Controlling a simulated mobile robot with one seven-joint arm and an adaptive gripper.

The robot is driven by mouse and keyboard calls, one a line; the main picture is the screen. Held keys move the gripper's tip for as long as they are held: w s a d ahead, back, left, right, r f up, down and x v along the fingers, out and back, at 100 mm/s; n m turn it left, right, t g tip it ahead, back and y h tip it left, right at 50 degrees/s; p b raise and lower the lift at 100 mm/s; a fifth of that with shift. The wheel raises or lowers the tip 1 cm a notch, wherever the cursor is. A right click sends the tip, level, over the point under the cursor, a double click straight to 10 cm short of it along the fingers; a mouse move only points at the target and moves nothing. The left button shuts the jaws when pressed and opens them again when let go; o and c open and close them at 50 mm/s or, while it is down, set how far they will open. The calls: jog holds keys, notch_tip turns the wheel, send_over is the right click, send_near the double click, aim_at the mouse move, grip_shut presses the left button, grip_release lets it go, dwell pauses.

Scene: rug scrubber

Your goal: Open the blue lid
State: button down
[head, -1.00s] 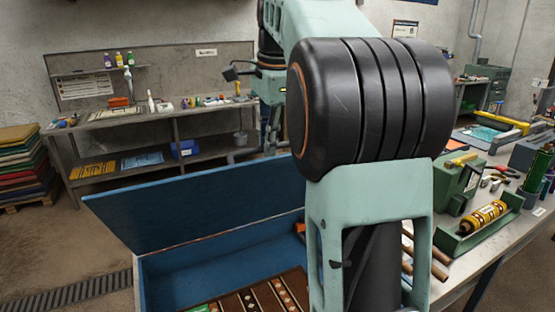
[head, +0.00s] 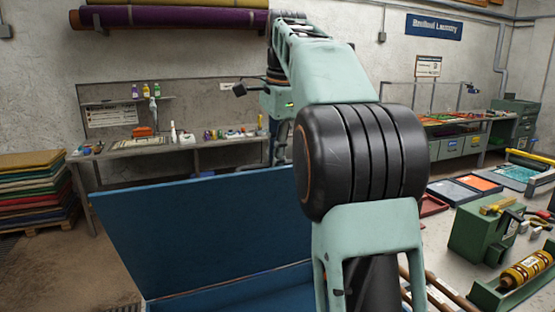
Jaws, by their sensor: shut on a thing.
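The blue lid (head: 200,232) stands raised and tilted in the head view, with its broad inner face toward me. It is hinged to a blue box (head: 250,298), of which only a part shows at the bottom of the picture. My gripper (head: 283,150) is at the far end of my arm, at the lid's upper right edge, and is shut on the lid. Its fingertips are mostly hidden behind the lid and my arm's black joint. That joint also covers the right part of the lid.
A grey workbench (head: 200,148) with bottles stands behind the lid. Stacked rugs (head: 35,190) are at the left. At the right, a table holds a green machine (head: 485,232) and a yellow roller (head: 525,270). Floor shows at the lower left.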

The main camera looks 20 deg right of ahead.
jog(key=shift+w+a+f, duration=0.1)
jog(key=shift+f, duration=0.4)
jog(key=c, duration=2.3)
grip_release()
jog(key=shift+w, duration=0.15)
jog(key=o, duration=0.3)
jog(key=shift+w+f, duration=0.1)
jog(key=shift+w, duration=0.3)
jog(key=shift+o, duration=0.2)
jog(key=shift+s+r, duration=0.25)
jog(key=shift+s, duration=0.1)
jog(key=shift+w, duration=0.15)
